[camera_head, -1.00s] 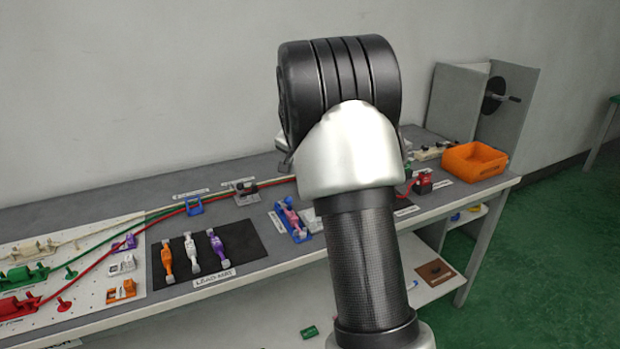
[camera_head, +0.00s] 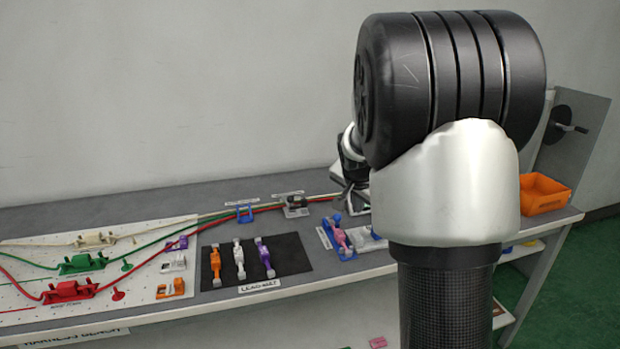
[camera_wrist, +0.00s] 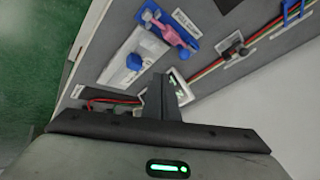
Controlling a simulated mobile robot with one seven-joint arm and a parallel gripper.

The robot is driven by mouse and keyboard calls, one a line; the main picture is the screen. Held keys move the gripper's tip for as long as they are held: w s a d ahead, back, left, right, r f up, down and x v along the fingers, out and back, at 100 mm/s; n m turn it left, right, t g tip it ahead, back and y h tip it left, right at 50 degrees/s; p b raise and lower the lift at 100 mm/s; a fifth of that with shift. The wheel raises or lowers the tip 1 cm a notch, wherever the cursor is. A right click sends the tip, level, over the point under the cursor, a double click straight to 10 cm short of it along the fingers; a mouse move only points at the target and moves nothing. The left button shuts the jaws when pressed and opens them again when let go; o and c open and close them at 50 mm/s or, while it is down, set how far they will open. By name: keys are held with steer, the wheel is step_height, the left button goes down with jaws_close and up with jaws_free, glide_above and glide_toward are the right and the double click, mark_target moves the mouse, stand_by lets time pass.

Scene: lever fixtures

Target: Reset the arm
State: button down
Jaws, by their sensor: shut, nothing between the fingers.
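My arm stands in the right half of the head view, raised in front of the bench. My gripper (camera_wrist: 168,92) is shut and empty in the wrist view, its fingers pointing toward the bench top. In the head view it is mostly hidden behind my arm; a dark part of it shows left of the elbow. Near the fingertips in the wrist view lie a pale plate with a blue knob (camera_wrist: 134,62) and a pink piece (camera_wrist: 170,33) in a blue holder. The pink piece (camera_head: 340,238) also shows in the head view. The gripper appears apart from them.
The grey bench (camera_head: 100,195) runs along the wall. A black mat (camera_head: 291,248) holds orange, white and purple leads. A white pegboard (camera_head: 30,262) carries cables and red, green and cream fixtures. A blue clip (camera_head: 245,214) holds cables. An orange bin (camera_head: 540,196) stands at the right end.

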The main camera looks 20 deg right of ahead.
steer(key=s+a+r+n+y, duration=0.1)
steer(key=s+a+r+n, duration=0.3)
steer(key=s, duration=0.4)
steer(key=s+a+r+n+y, duration=0.1)
steer(key=s+a+r+n, duration=0.1)
steer(key=s+a+r, duration=0.45)
steer(key=s+a+f+n+y, duration=0.1)
steer(key=s+a+n, duration=0.2)
steer(key=s, duration=0.5)
steer(key=s+a+f+n, duration=0.2)
steer(key=s+a, duration=0.2)
steer(key=s, duration=0.5)
step_height(320, 180, up, 22)
steer(key=p, duration=2.1)
steer(key=shift+n+g+p, duration=0.3)
steer(key=shift+p, duration=0.05)
steer(key=shift+d, duration=0.1)
